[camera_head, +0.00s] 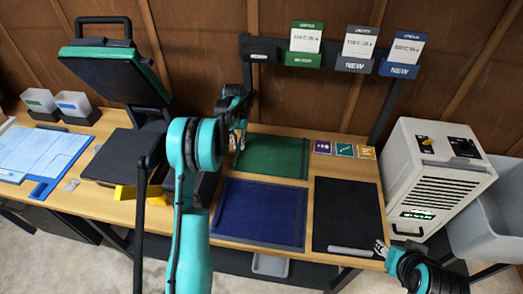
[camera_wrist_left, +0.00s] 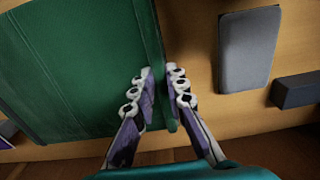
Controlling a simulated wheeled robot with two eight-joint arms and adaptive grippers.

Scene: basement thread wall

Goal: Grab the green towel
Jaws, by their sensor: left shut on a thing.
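The green towel (camera_head: 274,157) lies flat on the wooden table, behind the blue towel. My left gripper (camera_head: 238,138) is at its far left corner. In the left wrist view the towel (camera_wrist_left: 80,75) fills the left side, and the left gripper's fingers (camera_wrist_left: 164,97) are on either side of its edge, shut on it. My right gripper (camera_head: 382,248) shows at the table's front right edge; whether its fingers are open is too small to tell.
A blue towel (camera_head: 260,212) and a black towel (camera_head: 348,217) lie in front. Several small cards (camera_head: 344,150) lie to the right. A press with a raised green-lined lid (camera_head: 115,70) stands left, and a white machine (camera_head: 435,175) right. Sample cards (camera_head: 304,45) hang from a rack behind.

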